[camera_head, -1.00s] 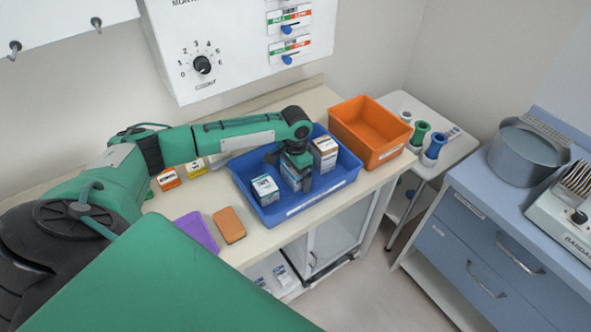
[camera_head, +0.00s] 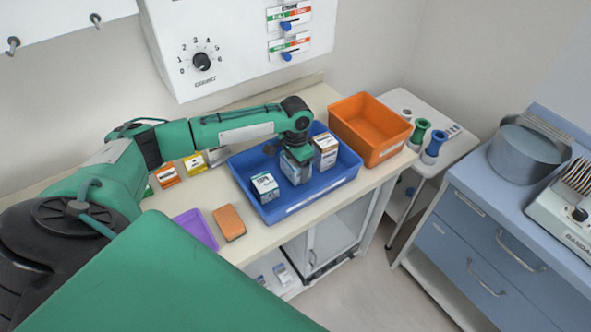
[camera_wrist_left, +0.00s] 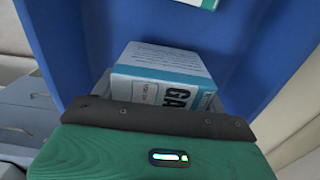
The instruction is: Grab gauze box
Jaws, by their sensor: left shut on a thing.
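The gauze box (camera_head: 296,172), white with teal, stands in the middle of the blue tray (camera_head: 325,195), between two other boxes. My left gripper (camera_head: 297,158) is over its top and is shut on it. In the left wrist view the gauze box (camera_wrist_left: 165,62) shows the letters "GA" beyond the dark edge of the left gripper (camera_wrist_left: 165,117). The gripper hides the lower part of the box there. I cannot tell whether the box is clear of the tray floor. My right gripper is not in view.
In the tray, a teal-and-white box (camera_head: 265,186) stands left and a brown-and-white box (camera_head: 325,151) stands close on the right. An orange bin (camera_head: 385,155) adjoins the tray. A purple item (camera_head: 197,229) and an orange-brown block (camera_head: 229,222) lie left of the tray.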

